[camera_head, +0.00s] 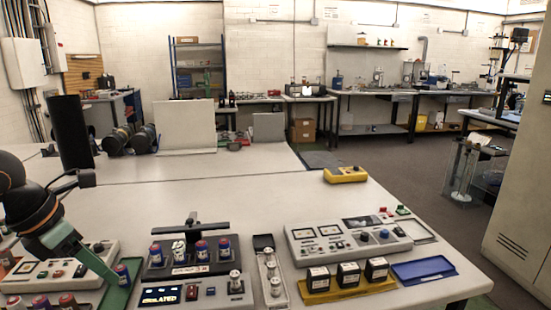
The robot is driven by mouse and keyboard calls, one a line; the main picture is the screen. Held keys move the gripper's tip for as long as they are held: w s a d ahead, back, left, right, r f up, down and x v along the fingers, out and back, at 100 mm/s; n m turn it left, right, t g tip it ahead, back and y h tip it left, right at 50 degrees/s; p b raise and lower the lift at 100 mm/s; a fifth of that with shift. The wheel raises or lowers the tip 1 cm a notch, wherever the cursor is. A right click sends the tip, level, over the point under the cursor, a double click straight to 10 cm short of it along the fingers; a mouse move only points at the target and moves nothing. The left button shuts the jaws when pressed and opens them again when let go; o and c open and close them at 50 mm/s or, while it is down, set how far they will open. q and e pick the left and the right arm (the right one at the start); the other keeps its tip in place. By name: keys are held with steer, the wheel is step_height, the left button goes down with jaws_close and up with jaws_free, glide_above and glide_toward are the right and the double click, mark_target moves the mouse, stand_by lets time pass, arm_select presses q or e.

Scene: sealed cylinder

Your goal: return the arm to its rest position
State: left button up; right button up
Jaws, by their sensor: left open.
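My left arm comes in from the left, with a black and orange wrist. My left gripper (84,254) hangs above the front left of the bench, with a teal finger pointing down and right. The gripper is open; nothing shows held in it. A small blue canister with a red cap (122,276) stands just right of the finger, in a green tray. Several similar capped canisters (201,252) stand in a row on a dark rack. Other capped canisters (67,302) are at the bottom left edge. My right gripper is not in view.
A lit display box (165,295) sits in front of the rack. A control panel (345,236), a yellow tray (319,292) with black-and-white blocks and a blue tray (424,268) lie to the right. A tall black cylinder (70,132) stands back left. The bench middle (245,190) is clear.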

arm_select(q)
steer(key=s+d+n+t+h+p, duration=0.15)
steer(key=d+n+h+p, duration=0.45)
steer(key=d+h, duration=1.45)
steer(key=a+f+n+t+y+p, duration=0.15)
steer(key=f+n+t+y, duration=0.35)
steer(key=f+n+y, duration=0.65)
steer(key=a+f+n+t+y+b, duration=0.15)
steer(key=f+n+t+y, duration=0.45)
steer(key=n, duration=1)
steer(key=s+a+f+n+g+y+p, duration=0.2)
steer(key=s+f+n+g, duration=0.5)
steer(key=s+f, duration=0.7)
steer(key=shift+s+f+y, duration=0.3)
steer(key=shift+f+y, duration=0.4)
steer(key=shift+f, duration=0.05)
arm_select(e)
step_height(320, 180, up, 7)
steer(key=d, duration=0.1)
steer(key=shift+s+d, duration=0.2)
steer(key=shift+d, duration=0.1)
